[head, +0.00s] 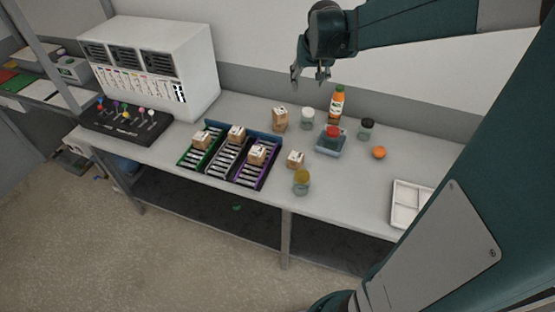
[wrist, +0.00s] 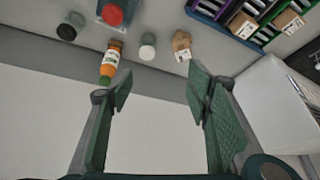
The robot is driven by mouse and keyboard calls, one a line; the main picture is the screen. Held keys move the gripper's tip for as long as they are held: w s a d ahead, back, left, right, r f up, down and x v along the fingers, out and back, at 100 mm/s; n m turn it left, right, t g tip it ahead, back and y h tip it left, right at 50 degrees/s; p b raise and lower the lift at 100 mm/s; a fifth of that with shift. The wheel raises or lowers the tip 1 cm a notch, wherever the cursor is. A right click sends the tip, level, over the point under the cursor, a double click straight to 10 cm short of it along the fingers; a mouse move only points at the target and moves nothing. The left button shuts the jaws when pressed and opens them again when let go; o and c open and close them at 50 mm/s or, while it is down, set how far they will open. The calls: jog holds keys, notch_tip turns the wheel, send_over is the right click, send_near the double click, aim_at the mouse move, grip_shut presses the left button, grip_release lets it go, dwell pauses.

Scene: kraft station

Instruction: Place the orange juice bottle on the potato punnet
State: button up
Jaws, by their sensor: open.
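The orange juice bottle (head: 337,104) stands upright near the back of the table, with an orange body, a pale label and a green part at the top. It also shows in the wrist view (wrist: 110,62), upper left of centre. A small blue-grey tray (head: 327,150) with a red-topped item on it stands just in front of the bottle. It may be the potato punnet, but I see no potatoes. My gripper (head: 309,76) is open and empty, raised above the back of the table, left of the bottle. Its spread fingers show in the wrist view (wrist: 160,85).
A white-lidded jar (head: 307,119) and a cardboard box (head: 279,119) stand left of the bottle. A dark-lidded jar (head: 366,129) and an orange (head: 379,152) are to its right. A yellow-lidded jar (head: 301,182) stands in front. A white divided tray (head: 407,203) lies at right.

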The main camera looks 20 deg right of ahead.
jog(key=s+a+r+n+t, duration=0.1)
jog(key=s+a+r+n, duration=0.15)
jog(key=s+a, duration=1.05)
jog(key=s+a+f+n+t+y, duration=0.1)
jog(key=s+a+f+n+y, duration=0.1)
jog(key=s+a, duration=1)
jog(key=s+f, duration=0.1)
jog(key=s, duration=0.2)
jog(key=shift+f, duration=0.15)
